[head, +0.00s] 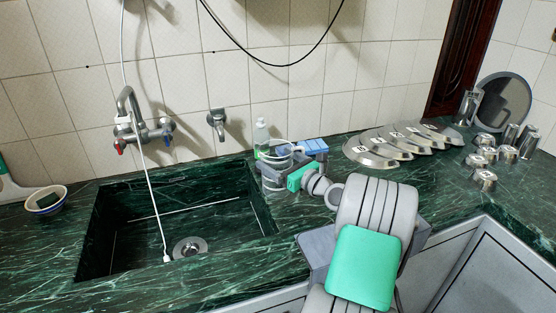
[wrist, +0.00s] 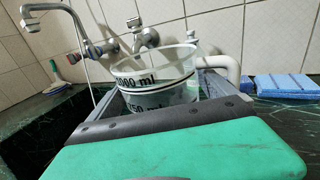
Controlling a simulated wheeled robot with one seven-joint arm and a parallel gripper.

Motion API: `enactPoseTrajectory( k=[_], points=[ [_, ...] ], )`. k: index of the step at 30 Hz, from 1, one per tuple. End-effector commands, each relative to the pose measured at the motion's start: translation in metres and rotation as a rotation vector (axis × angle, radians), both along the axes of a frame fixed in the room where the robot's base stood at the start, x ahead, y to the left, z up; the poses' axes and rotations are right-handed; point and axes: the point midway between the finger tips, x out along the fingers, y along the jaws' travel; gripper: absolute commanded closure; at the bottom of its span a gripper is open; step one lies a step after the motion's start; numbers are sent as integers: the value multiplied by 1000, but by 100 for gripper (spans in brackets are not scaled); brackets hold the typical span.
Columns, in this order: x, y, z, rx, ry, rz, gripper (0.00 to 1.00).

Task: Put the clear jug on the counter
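The clear jug (wrist: 160,83) has black measuring lines and "ml" markings. In the wrist view it is between the grey fingers of my gripper (wrist: 160,100), with its lower part hidden behind the gripper's green and dark body. In the head view the jug (head: 272,166) is small and partly covered by my gripper (head: 290,168), close to the sink's right edge. Whether the fingers press on the jug, and whether its base touches the green marble counter (head: 300,219), I cannot tell.
The open sink (head: 140,235) lies to the left, with a tap (head: 130,110) and hanging white hose (head: 152,190). A soap bottle (head: 262,135) and blue sponges (head: 314,146) stand behind the gripper. Metal lids (head: 370,152) and metal canisters (head: 484,180) fill the right side.

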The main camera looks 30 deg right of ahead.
Motion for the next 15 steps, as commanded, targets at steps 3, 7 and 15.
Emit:
enactPoseTrajectory(
  k=[3,7,15],
  points=[
    [0,0,0,0,0,0,0],
    [0,0,0,0,0,0,0],
    [-30,-6,3,2,1,-5,0]
  ],
)
